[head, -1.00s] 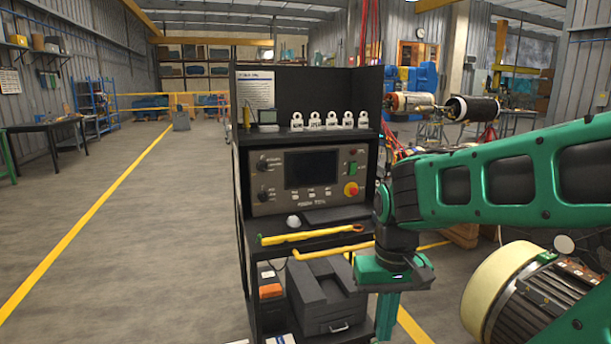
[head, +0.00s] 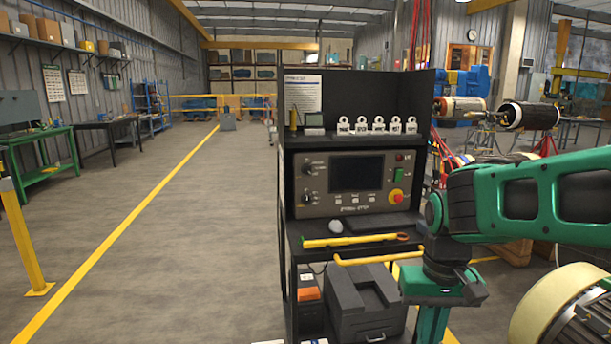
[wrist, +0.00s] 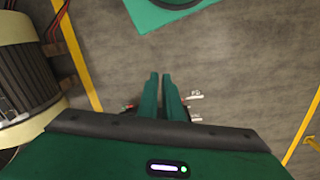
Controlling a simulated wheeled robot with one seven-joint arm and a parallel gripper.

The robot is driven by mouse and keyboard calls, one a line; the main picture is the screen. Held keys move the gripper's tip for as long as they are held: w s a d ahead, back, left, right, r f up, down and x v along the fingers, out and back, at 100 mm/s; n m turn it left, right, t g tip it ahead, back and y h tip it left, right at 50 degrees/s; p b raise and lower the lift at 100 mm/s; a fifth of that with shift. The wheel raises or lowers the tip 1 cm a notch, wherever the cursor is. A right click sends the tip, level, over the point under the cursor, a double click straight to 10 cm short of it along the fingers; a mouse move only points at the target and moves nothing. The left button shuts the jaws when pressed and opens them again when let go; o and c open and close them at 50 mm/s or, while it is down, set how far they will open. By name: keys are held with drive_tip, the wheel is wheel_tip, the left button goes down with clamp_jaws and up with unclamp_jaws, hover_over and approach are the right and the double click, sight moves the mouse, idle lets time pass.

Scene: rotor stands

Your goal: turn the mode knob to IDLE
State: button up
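The console's control panel (head: 330,209) faces me, with a dark screen (head: 357,173) in its middle. Two black knobs sit on its left side, an upper knob (head: 308,169) and a lower knob (head: 306,199). Their lettering is too small to read, so I cannot tell which is the mode knob or where it points. My gripper (head: 432,325) hangs down right of the console, well away from the knobs. In the wrist view its fingers (wrist: 161,76) point over bare floor, with a narrow empty gap between them.
A red stop button (head: 397,196) and a green switch (head: 398,174) are on the panel's right. A yellow bar tool (head: 345,241) lies on the shelf below, beside a white dome (head: 335,226). Several tagged padlocks (head: 378,126) stand on top.

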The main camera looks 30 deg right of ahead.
drive_tip(key=o, duration=0.5)
drive_tip(key=shift+s+d+r, duration=0.15)
drive_tip(key=shift+s+r, duration=0.1)
drive_tip(key=o, duration=0.4)
drive_tip(key=w+d, duration=0.1)
drive_tip(key=w, duration=0.2)
drive_tip(key=w+d+m+t+h, duration=0.1)
drive_tip(key=w, duration=0.2)
drive_tip(key=w+d+h, duration=0.1)
drive_tip(key=w, duration=0.2)
drive_tip(key=shift+d+r+m, duration=0.1)
drive_tip(key=shift+r+m, duration=0.2)
drive_tip(key=shift+r, duration=0.05)
drive_tip(key=w+f+m+t, duration=0.2)
drive_tip(key=w+m+t, duration=0.4)
drive_tip(key=w, duration=2.6)
drive_tip(key=m+t+h, duration=0.2)
drive_tip(key=m+t, duration=0.9)
drive_tip(key=m, duration=0.3)
approach(308, 171)
drive_tip(key=x, duration=0.9)
